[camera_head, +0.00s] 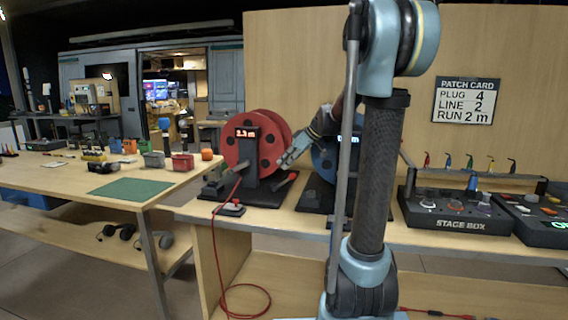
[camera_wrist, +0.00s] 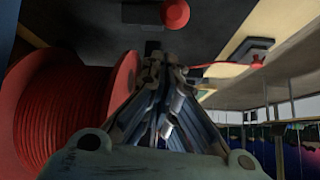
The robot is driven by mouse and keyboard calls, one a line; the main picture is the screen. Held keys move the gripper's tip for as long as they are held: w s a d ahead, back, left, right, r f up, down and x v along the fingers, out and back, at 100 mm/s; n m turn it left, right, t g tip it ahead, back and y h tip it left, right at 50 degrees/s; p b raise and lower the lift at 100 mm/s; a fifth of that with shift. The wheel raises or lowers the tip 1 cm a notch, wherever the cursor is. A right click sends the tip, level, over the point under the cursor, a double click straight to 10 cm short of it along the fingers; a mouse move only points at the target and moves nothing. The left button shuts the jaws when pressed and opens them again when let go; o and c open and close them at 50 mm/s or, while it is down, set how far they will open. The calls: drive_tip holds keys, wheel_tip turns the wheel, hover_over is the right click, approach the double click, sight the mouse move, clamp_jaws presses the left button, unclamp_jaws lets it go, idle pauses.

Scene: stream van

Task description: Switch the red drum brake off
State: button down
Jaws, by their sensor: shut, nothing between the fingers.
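A red round knob (camera_wrist: 176,14) shows at the top of the wrist view, above a dark base (camera_wrist: 140,15). I cannot tell which part is the brake. My gripper (camera_head: 285,163) is at the right side of the red drum, shut and empty. In the wrist view its fingertips (camera_wrist: 163,64) are together, below and apart from the knob.
A blue drum (camera_head: 325,160) stands close on the right, partly behind my arm. A red cable (camera_head: 222,225) runs from the drum past a small black block (camera_head: 231,209) and over the bench edge. A stage box (camera_head: 455,212) stands further right.

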drive_tip(key=shift+s+d+f, duration=0.1)
drive_tip(key=shift+d+f, duration=0.05)
drive_tip(key=shift+d, duration=0.15)
idle(0.4)
wheel_tip(320, 180, up, 10)
idle(0.6)
